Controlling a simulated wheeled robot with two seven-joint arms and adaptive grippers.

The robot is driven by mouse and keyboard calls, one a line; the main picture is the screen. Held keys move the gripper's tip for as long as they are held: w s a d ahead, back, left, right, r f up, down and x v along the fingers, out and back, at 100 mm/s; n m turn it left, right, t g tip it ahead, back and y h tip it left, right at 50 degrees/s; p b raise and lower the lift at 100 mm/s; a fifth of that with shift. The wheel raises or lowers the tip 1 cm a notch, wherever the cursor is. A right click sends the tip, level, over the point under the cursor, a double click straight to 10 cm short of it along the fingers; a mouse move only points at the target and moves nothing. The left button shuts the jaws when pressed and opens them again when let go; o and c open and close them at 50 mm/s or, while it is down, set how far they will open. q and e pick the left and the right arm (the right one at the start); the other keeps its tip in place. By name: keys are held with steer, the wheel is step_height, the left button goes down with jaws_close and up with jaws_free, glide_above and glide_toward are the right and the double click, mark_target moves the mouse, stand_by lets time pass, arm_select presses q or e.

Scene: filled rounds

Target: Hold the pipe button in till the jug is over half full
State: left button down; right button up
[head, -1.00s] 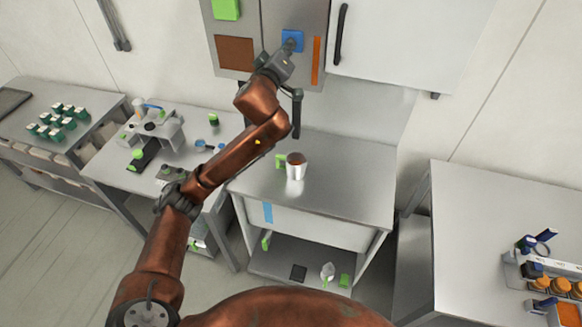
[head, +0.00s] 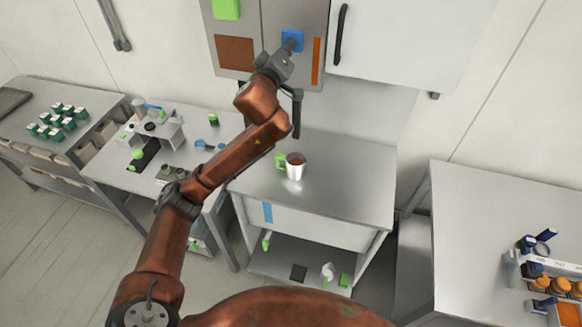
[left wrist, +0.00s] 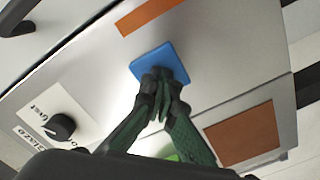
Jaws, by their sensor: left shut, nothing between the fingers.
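A blue square button (head: 292,38) sits on the grey wall panel above the counter. My left gripper (head: 290,48) is shut and empty, its fingertips against the button's face as far as I can see. In the left wrist view, the closed fingertips (left wrist: 160,82) overlap the blue button (left wrist: 160,62). A metal jug (head: 295,170) with a green handle stands upright on the steel counter below a dark pipe (head: 297,112). Brown content shows inside the jug; its exact level is hard to tell. My right gripper is not in view.
The panel (head: 265,20) also bears an orange strip (head: 316,62), a brown square (head: 235,53) and a green square (head: 225,8). A white cabinet (head: 400,40) with a dark handle hangs to the right. The steel counter (head: 350,180) is clear right of the jug.

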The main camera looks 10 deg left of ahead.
arm_select(q)
steer(key=s, duration=0.7)
steer(key=shift+s+a+p, duration=0.15)
steer(key=shift+s+p, duration=0.05)
steer(key=shift+p, duration=0.15)
stand_by(0.4)
